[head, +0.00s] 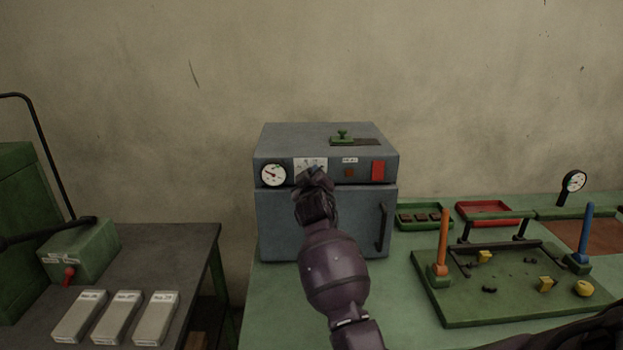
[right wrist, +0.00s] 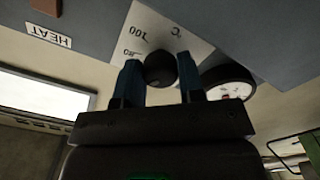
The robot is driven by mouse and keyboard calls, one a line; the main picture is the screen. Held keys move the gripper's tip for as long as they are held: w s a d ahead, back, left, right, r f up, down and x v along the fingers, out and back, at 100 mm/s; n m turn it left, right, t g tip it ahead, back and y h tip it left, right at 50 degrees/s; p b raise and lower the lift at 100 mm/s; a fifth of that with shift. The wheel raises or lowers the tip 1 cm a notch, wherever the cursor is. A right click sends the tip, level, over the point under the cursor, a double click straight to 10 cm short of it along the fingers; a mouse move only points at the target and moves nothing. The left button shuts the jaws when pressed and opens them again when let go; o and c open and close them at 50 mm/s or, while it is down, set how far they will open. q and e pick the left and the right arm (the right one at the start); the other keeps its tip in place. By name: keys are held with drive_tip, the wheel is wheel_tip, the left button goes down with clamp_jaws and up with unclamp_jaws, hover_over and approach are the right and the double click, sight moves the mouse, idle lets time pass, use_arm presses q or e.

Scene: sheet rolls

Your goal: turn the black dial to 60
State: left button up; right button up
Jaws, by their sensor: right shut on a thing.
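The black dial (right wrist: 160,68) sits on a white scale plate (right wrist: 172,28) on the front of a grey oven (head: 280,218). The right wrist view is upside down and shows 100, a smaller blurred number and °C on the plate. My right gripper (right wrist: 159,82) is shut on the dial, one blue finger on each side. In the head view my right gripper (head: 315,175) hides the dial, and the scale plate (head: 311,162) shows above it. I cannot read the dial's pointer. My left gripper is not in view.
The oven door handle (head: 384,227) sticks out below. A green fixture board (head: 470,312) with posts is right. Several grey blocks (head: 117,317) lie on the left table.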

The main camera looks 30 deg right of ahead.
drive_tip(key=o, duration=0.9)
drive_tip(key=v, duration=1.1)
drive_tip(key=shift+d, duration=0.1)
